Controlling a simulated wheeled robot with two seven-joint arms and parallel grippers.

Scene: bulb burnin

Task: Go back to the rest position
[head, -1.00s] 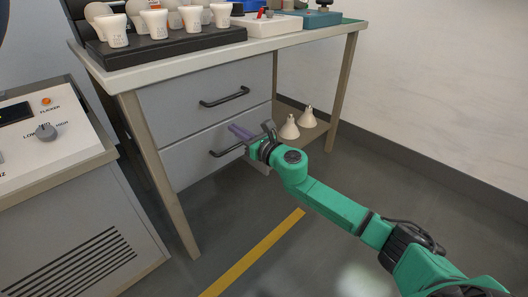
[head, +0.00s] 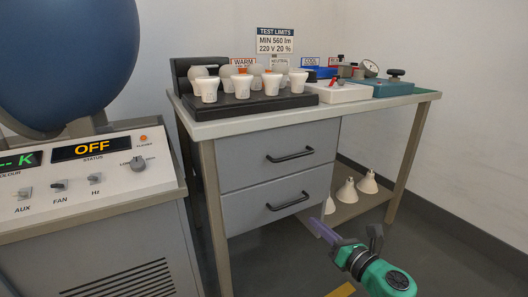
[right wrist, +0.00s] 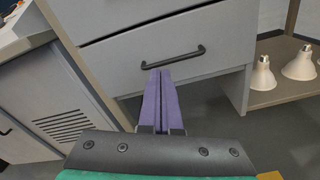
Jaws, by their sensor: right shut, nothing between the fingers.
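My right gripper (head: 327,233) is low in front of the table's drawers at the lower right of the head view. Its purple fingers (right wrist: 161,100) are shut together with nothing between them. In the right wrist view the fingertips lie just below the black handle (right wrist: 173,58) of a closed drawer; I cannot tell how far apart they are. In the head view the lower drawer (head: 240,211) and the upper drawer (head: 240,170) are both shut. My left gripper is not in view.
The table (head: 225,128) carries a black tray (head: 240,108) of white bulbs, a white box (head: 345,94) and a teal device (head: 380,88). White reflector bulbs (head: 346,190) stand on the low shelf (head: 345,209). A grey console (head: 90,220) with a blue sphere (head: 70,60) stands left.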

